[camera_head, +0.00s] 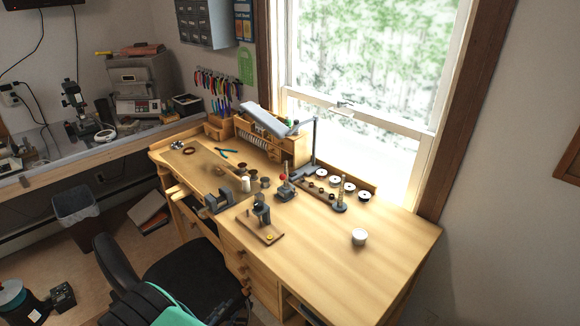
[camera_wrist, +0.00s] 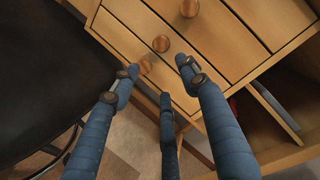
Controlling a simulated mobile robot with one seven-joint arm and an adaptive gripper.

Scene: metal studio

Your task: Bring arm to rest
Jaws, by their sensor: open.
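My gripper (camera_wrist: 158,68) shows in the wrist view as blue jointed fingers, spread apart with nothing between them. A darker finger stands between the two larger ones. Behind the fingertips are the wooden drawer fronts (camera_wrist: 215,45) with round knobs. I cannot tell how far the tips are from the drawers. I cannot clearly make out my gripper in the head view.
The wooden workbench (camera_head: 385,240) holds tools and a white cup (camera_head: 359,237); its right part is mostly clear. A black chair (camera_head: 190,275) stands in front; its seat (camera_wrist: 45,75) fills the wrist view's left. A waste bin (camera_head: 75,205) stands at left.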

